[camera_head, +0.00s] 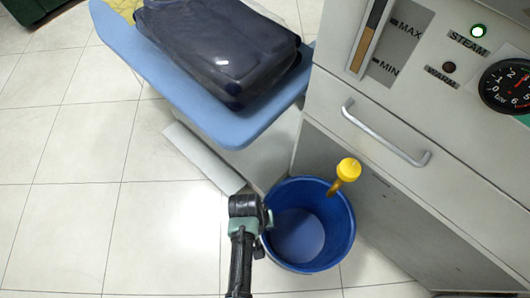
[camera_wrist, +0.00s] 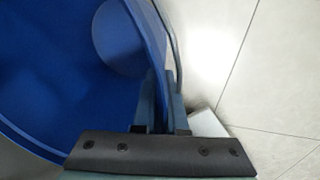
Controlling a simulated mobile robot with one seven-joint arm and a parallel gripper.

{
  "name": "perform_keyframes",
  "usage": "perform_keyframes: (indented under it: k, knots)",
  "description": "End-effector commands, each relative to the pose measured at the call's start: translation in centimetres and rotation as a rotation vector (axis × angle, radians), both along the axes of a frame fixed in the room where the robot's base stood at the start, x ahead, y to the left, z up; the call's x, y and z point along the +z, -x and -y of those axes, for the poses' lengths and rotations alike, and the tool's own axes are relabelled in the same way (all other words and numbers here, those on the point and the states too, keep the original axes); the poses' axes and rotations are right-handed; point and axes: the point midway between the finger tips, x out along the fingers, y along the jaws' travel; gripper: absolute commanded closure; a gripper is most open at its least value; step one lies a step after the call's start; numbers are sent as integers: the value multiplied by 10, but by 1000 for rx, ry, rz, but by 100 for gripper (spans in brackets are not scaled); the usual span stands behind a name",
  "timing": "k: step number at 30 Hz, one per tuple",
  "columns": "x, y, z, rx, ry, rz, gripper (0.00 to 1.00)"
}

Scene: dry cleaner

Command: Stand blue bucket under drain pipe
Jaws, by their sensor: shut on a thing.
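The blue bucket (camera_head: 308,252) is upright, its mouth facing up, at the foot of the grey machine. I cannot tell whether its base touches the floor. My gripper (camera_head: 265,217) is shut on the bucket's left rim. In the wrist view the bucket (camera_wrist: 45,75) fills the left side, and its wall runs between the fingers of my gripper (camera_wrist: 160,115). The yellow drain pipe (camera_head: 347,171) juts from the machine's front. In the head view its lower end overlaps the right back part of the bucket's mouth; the height gap is unclear.
The machine (camera_head: 370,195) has a drawer handle (camera_head: 385,134), a gauge (camera_head: 508,86) and a level strip above the pipe. A blue ironing board (camera_head: 180,90) carrying a dark wrapped bundle (camera_head: 220,50) stands behind left. The tiled floor (camera_head: 120,215) is clear on the left.

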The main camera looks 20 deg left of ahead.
Motion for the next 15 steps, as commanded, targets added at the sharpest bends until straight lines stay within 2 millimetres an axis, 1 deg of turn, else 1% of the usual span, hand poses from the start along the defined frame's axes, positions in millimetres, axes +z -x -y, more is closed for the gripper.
perform_keyframes:
  k: [2,6,7,11,12,15]
  knots:
    - [2,-2,0,1,1,5,100]
    - [-1,-2,0,1,1,4,100]
    - [-2,0,0,0,0,-1,86]
    - [-2,0,0,0,0,0,63]
    - [-2,0,0,0,0,0,60]
    - [-2,0,0,0,0,0,60]
